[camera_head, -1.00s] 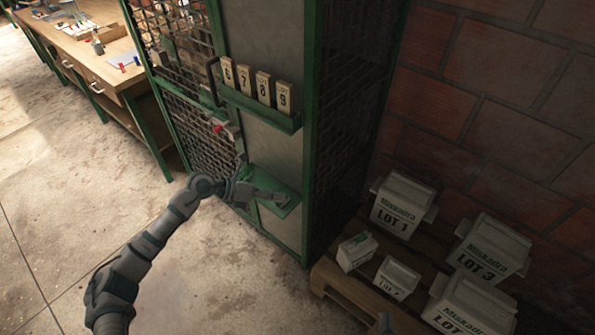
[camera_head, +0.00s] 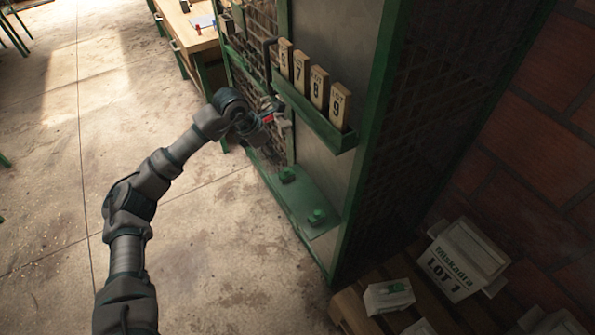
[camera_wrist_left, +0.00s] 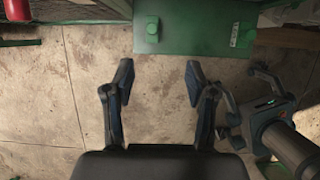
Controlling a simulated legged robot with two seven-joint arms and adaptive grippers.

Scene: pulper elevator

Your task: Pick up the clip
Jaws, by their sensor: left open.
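My left gripper (camera_head: 268,122) is beside the mesh door of the green cabinet, near a red piece on the latch. In the left wrist view its two fingers (camera_wrist_left: 159,84) are apart with only floor between them. A green ledge (camera_head: 303,197) below carries two small green pieces, one at its back (camera_head: 287,174) and one at its front (camera_head: 317,216). The ledge also shows in the wrist view (camera_wrist_left: 195,32), beyond the fingertips. I cannot tell which piece is the clip. My right gripper (camera_wrist_left: 246,94) shows at the right of the wrist view, fingers apart.
A green rack (camera_head: 315,118) on the cabinet (camera_head: 350,60) holds several numbered wooden blocks. White boxes, one marked LOT 1 (camera_head: 462,262), stand on a pallet at lower right. A workbench (camera_head: 190,38) stands behind.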

